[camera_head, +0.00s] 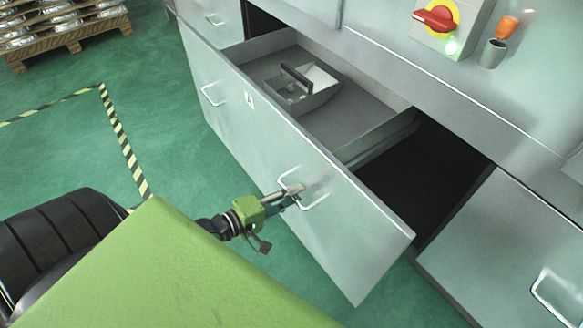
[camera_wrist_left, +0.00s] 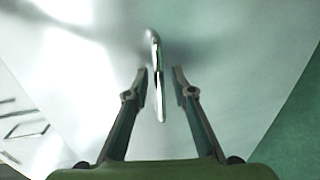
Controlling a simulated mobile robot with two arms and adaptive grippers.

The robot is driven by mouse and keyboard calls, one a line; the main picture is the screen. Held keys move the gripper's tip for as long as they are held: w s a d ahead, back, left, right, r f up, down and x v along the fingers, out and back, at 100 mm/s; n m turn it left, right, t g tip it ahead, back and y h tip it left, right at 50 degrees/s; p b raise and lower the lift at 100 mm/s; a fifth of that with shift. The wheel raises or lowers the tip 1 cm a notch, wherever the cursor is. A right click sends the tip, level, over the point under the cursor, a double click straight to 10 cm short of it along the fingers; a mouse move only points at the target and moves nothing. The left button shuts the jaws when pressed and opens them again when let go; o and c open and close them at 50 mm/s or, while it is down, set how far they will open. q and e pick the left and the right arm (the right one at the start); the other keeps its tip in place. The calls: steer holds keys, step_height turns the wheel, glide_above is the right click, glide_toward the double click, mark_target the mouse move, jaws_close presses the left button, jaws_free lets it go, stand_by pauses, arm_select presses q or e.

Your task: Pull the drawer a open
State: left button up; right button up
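Drawer a (camera_head: 262,150), a wide grey metal drawer with an "A" label on its front, stands pulled well out of the cabinet. Its front has two bar handles, a left one (camera_head: 209,97) and a right one (camera_head: 314,204). My left gripper (camera_head: 291,194) is at the right handle. In the left wrist view its two fingers (camera_wrist_left: 160,78) stand apart, one on each side of the handle bar (camera_wrist_left: 157,60), with a visible gap on both sides. Inside the drawer lies a grey open tray with a dark grip (camera_head: 318,92). My right gripper is not in view.
The cabinet carries a red rotary switch (camera_head: 437,18) on a yellow disc and a small cup (camera_head: 492,53). Another drawer (camera_head: 500,262) with a handle is at the lower right. A pallet of castings (camera_head: 62,29) stands far left. Green floor with striped tape (camera_head: 123,140) is clear at left.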

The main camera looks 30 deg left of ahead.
arm_select(q)
steer(key=shift+s, duration=0.1)
steer(key=v, duration=1.2)
